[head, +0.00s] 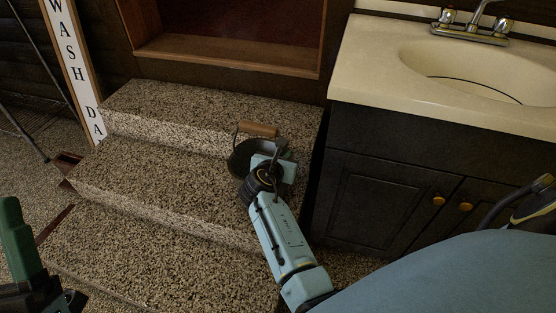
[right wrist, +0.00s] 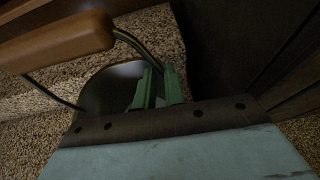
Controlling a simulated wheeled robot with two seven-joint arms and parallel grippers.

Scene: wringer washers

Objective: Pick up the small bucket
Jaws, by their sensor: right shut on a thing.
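The small bucket (head: 239,160) is dark, with a wooden handle grip (head: 258,129) on a wire bail. It is at the carpeted steps, near their right side. Whether it touches the step cannot be told. My right gripper (head: 277,153) is at the bucket's right side, shut on its rim. In the right wrist view the green fingers (right wrist: 159,88) close on the wall of the bucket (right wrist: 105,90), and the wooden grip (right wrist: 55,42) shows at upper left. My arm hides part of the bucket. A green finger of my left gripper (head: 18,240) shows at the lower left, away from the bucket; its opening is unclear.
Speckled carpeted steps (head: 150,170) lead up to a wood-framed opening. A dark vanity cabinet (head: 385,200) with a cream sink top (head: 370,70) stands close on the right. A white lettered sign (head: 75,65) leans at left. The steps left of the bucket are clear.

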